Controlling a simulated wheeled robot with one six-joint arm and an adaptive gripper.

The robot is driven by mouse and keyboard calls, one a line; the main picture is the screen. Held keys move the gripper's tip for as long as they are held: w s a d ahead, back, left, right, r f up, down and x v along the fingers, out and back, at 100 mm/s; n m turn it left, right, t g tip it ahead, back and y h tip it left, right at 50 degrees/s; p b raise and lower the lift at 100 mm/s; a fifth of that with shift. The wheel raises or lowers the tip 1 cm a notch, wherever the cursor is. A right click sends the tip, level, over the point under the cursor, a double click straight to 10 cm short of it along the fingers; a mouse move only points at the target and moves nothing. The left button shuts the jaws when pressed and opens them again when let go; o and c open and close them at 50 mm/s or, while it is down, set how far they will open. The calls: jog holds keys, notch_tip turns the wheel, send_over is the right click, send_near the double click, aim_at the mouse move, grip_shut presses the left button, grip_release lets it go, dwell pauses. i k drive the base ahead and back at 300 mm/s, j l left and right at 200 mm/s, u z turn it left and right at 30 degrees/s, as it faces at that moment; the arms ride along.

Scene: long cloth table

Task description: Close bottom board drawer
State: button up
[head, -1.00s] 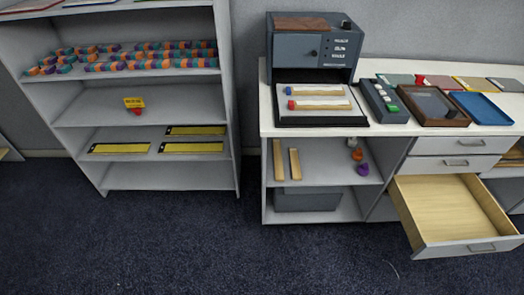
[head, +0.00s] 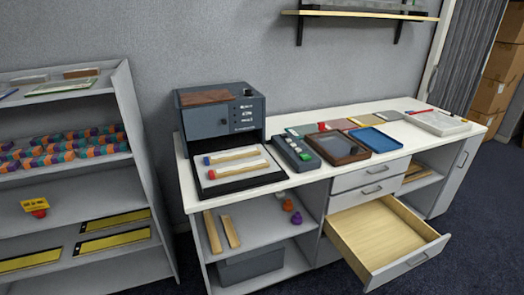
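The bottom drawer (head: 385,238) of the white cabinet is pulled far out in the head view. Its pale wooden inside looks empty, and its grey front (head: 412,262) carries a handle (head: 417,260). The two drawers above it, the upper one (head: 370,174) and the middle one (head: 372,190), are shut. My gripper is not in view.
A grey machine (head: 222,125), a keypad box (head: 294,152), a brown tray (head: 338,147) and a blue tray (head: 374,139) stand on the white counter (head: 300,183). A shelf unit (head: 140,150) stands at left. Dark carpet (head: 470,240) is free right of the drawer.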

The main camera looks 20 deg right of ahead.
aim_at(382, 239)
jog(key=z, duration=1.35)
jog(key=i+u, duration=0.15)
jog(key=i, duration=1.1)
